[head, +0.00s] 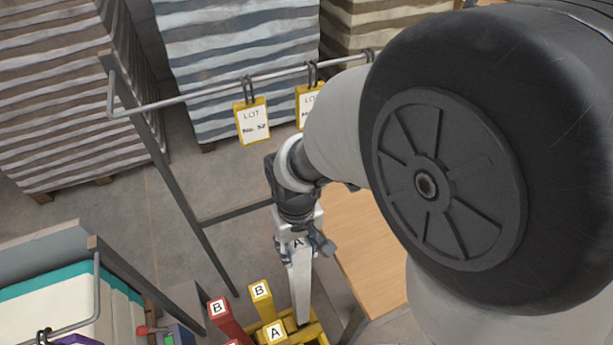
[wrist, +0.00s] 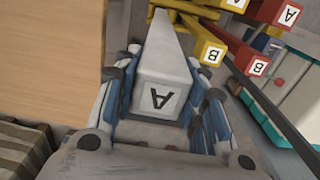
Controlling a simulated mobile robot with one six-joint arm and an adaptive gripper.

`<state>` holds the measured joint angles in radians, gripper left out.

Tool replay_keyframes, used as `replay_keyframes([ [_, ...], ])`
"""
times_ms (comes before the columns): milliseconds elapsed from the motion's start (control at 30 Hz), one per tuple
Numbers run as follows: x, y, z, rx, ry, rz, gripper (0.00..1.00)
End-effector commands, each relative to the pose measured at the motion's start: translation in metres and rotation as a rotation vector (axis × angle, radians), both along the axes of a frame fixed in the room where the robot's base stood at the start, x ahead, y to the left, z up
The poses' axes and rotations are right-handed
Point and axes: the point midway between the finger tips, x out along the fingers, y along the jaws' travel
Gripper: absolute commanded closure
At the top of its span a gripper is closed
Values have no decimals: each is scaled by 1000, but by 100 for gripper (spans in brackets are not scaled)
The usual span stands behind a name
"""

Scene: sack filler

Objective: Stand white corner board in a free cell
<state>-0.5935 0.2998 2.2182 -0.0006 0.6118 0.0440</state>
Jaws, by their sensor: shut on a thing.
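The white corner board (head: 301,287) is long and upright, with an "A" on its top end. My gripper (head: 298,246) is shut on it near that top end; in the wrist view the board (wrist: 162,72) sits between both fingers (wrist: 157,115). Its lower end meets the yellow rack (head: 317,328) in the head view; I cannot tell whether it is inside a cell. Yellow boards marked B (head: 261,292) and A (head: 276,332) and a red board marked B (head: 220,312) stand there, to the left of the white one. The cell floors are hidden.
A wooden table top (head: 362,245) lies to the right of the rack. A grey rail (head: 200,97) with hanging lot tags (head: 252,122) crosses behind. A bin with white, teal-edged contents (head: 60,300) stands at left. Stacked sacks (head: 235,65) fill the back.

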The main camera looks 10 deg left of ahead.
Motion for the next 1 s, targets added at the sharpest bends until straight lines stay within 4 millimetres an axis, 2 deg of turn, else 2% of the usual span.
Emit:
replay_keyframes([
  [500, 0, 0, -30, 0, 0, 0, 90],
  [1000, 0, 0, -36, 1, -1, 0, 90],
])
